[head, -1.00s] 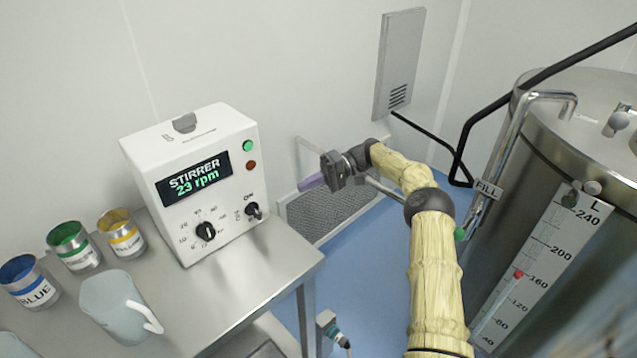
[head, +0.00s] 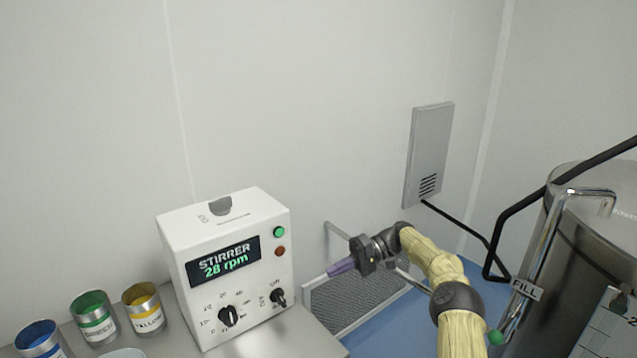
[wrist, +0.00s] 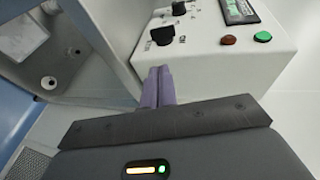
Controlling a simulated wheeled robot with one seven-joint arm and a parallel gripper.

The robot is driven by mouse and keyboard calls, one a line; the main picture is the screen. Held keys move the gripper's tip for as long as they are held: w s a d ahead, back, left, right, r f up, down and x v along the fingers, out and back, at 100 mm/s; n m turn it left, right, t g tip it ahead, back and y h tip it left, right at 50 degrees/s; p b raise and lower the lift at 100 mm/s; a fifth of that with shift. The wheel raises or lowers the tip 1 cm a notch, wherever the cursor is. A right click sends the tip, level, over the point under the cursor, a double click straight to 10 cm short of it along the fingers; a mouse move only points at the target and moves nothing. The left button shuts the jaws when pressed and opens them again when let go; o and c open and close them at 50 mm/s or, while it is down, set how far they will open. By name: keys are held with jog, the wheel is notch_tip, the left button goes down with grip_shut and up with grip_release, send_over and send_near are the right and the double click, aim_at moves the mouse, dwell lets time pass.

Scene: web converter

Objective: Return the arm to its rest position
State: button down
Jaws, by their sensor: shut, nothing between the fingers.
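My gripper (head: 338,268) shows in the head view at the end of my yellow-sleeved arm, to the right of the stirrer box. Its purple fingers point left toward the box. In the wrist view the fingers (wrist: 158,88) are together with nothing between them, and the stirrer's front panel lies beyond them. The white stirrer box (head: 225,265) stands on the metal table. Its display (head: 222,262) reads "STIRRER 28 rpm", and its green light (head: 279,232) looks lit. From the head view the gripper appears apart from the box.
A steel tank (head: 575,240) with a FILL pipe stands at the right, close to my arm. Paint cups, blue (head: 40,340), green (head: 92,318) and yellow (head: 143,308), stand at the left. A grey wall panel (head: 429,155) and a floor-level grille (head: 365,298) are behind the arm.

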jog(key=s+a+r+m+t+h+p, duration=0.1)
jog(key=s+a+t+h+p, duration=0.1)
jog(key=s+a+h, duration=0.6)
jog(key=s+d+r+m+t+h+p, duration=0.1)
jog(key=s+d+r+t+h+p, duration=0.1)
jog(key=s+d, duration=0.6)
jog(key=s+d+r+m+t+h+p, duration=0.2)
jog(key=s+d, duration=0.6)
jog(key=s, duration=0.8)
jog(key=shift+s+r+t+h, duration=0.15)
jog(key=shift+s+t+h, duration=0.1)
jog(key=shift+t+h, duration=0.75)
jog(key=c, duration=1.5)
grip_release()
jog(key=shift+w+d, duration=0.1)
jog(key=shift+o, duration=0.2)
jog(key=shift+w, duration=0.1)
